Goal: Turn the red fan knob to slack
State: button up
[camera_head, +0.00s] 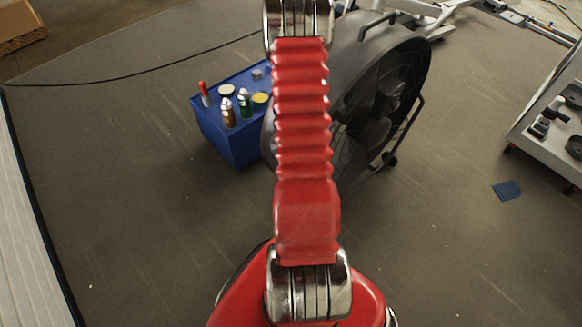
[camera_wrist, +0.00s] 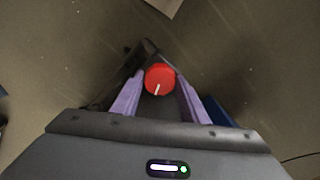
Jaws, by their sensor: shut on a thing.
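The red fan knob (camera_wrist: 160,78) shows in the wrist view as a round red disc with a white pointer line running down and slightly left. My gripper (camera_wrist: 158,84) has its purple fingers on both sides of the knob, shut on it. The black fan (camera_head: 385,95) stands upright in the head view, partly behind my red arm. In the head view the knob and my gripper are hidden.
A blue box (camera_head: 228,145) with bottles and cans on top stands left of the fan. A grey cart (camera_head: 548,150) with tools is at the right. A blue cloth or pad (camera_head: 507,190) lies on the floor. A dark cable (camera_head: 130,75) crosses the floor. Floor at the lower left is clear.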

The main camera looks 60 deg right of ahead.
jog(key=shift+n, duration=0.6)
jog(key=o, duration=1.1)
